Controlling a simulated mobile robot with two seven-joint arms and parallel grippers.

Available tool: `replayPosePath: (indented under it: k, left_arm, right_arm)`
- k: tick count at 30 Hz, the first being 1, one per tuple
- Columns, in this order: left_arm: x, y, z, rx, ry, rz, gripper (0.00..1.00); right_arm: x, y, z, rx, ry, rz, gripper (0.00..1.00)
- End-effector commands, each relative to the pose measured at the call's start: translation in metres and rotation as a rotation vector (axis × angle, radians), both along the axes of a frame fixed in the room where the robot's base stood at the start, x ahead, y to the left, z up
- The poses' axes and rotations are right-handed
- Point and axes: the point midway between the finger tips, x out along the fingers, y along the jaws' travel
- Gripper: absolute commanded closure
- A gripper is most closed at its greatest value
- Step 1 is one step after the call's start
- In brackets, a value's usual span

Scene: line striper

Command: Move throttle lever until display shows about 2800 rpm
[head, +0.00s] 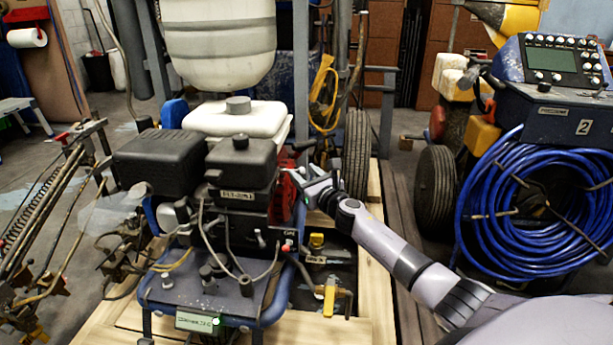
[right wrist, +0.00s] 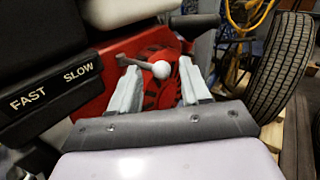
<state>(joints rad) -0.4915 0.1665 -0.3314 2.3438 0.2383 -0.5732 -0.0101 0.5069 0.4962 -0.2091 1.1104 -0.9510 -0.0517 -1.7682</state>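The throttle lever (right wrist: 161,69), a thin grey arm with a pale ball knob, shows in the right wrist view in front of a red engine part. The words FAST and SLOW are on the black housing to its left. My right gripper (right wrist: 160,82) is open, with one finger on each side of the knob; I cannot tell whether either touches it. In the head view my right gripper (head: 312,187) is at the engine's right side, and the lever is hard to make out. A small pale green display (head: 198,321) is at the machine's front; its text is too small to read. My left gripper is out of view.
The black engine (head: 240,165) sits on the striper beneath a white tank (head: 220,45). A tyre (head: 356,155) stands just behind my right gripper. A coiled blue hose (head: 500,225) and a control box with a screen (head: 551,59) are at the right.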

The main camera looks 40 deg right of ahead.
Motion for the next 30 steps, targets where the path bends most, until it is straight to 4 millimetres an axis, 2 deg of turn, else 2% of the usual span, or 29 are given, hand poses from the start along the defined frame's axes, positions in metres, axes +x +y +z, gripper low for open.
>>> replayPosePath:
  k: [13,23,30]
  left_arm:
    - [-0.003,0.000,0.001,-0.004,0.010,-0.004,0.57]
    - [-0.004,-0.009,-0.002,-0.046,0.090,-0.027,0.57]
    - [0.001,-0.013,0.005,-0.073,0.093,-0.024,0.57]
  right_arm:
    - [-0.007,0.000,-0.001,0.000,0.003,0.001,0.50]
    - [-0.046,0.005,0.000,-0.001,0.003,0.002,0.50]
    - [-0.066,0.007,-0.001,0.001,0.002,0.002,0.50]
